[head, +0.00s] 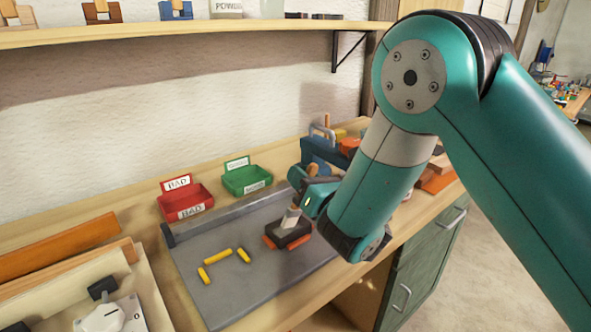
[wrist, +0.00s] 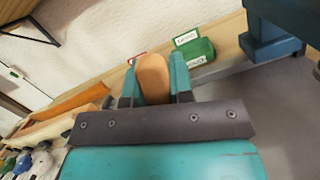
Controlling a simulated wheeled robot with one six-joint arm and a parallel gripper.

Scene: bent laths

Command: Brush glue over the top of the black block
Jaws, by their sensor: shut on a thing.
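The black block (head: 287,235) sits on the grey board, with orange pieces (head: 299,242) showing at its near edge. My gripper (head: 303,200) is above it, shut on the brush; its teal fingers (wrist: 153,85) are on either side of the rounded wooden handle (wrist: 153,75) in the wrist view. The brush's pale lower end (head: 291,217) points down at the block's top in the head view; whether it touches is unclear. The block and the brush tip are hidden in the wrist view. No glue can be made out on the block.
A red tray (head: 175,205) labelled BAD and a green tray (head: 233,184) stand behind the grey board (head: 230,297). Yellow pieces (head: 218,256) lie left of the block. A blue vise-like tool (head: 318,153) stands behind my gripper. Laths (head: 60,247) lie at left.

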